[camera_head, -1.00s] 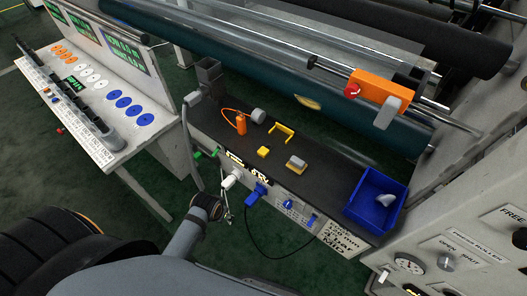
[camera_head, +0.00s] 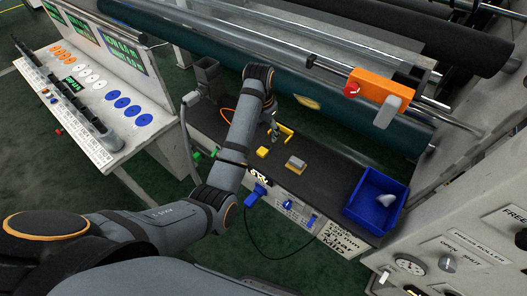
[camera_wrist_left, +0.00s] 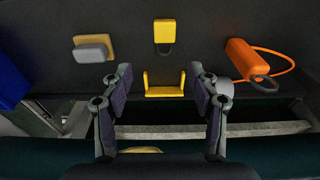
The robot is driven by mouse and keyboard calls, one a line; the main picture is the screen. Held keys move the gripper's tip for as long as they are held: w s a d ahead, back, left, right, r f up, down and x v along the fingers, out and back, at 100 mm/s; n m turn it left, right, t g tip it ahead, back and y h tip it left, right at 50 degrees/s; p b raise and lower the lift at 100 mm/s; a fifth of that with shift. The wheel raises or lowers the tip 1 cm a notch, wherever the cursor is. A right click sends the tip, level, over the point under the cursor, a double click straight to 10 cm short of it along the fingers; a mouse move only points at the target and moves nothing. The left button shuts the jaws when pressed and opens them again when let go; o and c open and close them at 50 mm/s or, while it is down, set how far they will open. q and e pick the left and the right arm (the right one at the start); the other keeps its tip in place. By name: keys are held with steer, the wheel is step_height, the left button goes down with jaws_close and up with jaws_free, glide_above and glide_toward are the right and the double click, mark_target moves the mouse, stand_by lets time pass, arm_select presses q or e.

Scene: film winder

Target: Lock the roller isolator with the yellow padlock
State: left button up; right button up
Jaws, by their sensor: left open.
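The yellow padlock (camera_head: 262,152) lies on the dark shelf; in the left wrist view the yellow padlock (camera_wrist_left: 165,32) shows its dark shackle toward my gripper. A yellow U-shaped bracket (camera_wrist_left: 165,92) lies nearer, between my fingers in that view; the bracket (camera_head: 287,132) also shows in the head view. My left gripper (camera_head: 272,132) is over the shelf beside the bracket. In the wrist view my left gripper (camera_wrist_left: 161,72) is open and empty, its fingers on either side of the bracket. I cannot tell which part is the roller isolator. My right gripper is not in view.
A grey and yellow block (camera_head: 296,163) and a blue bin (camera_head: 373,210) stand to the right on the shelf. An orange device with a cable (camera_wrist_left: 247,60) lies to the right in the wrist view. An orange housing with a red knob (camera_head: 380,92) sits on the rail above.

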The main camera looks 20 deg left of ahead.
arm_select(q)
glide_above(265, 148)
steer(key=f, duration=0.5)
steer(key=shift+s+d+p, duration=0.3)
steer(key=shift+s+p, duration=0.1)
steer(key=f, duration=0.1)
steer(key=f+p, duration=0.1)
steer(key=f, duration=0.3)
steer(key=shift+w+a, duration=0.25)
steer(key=shift+a, duration=0.1)
jaws_close()
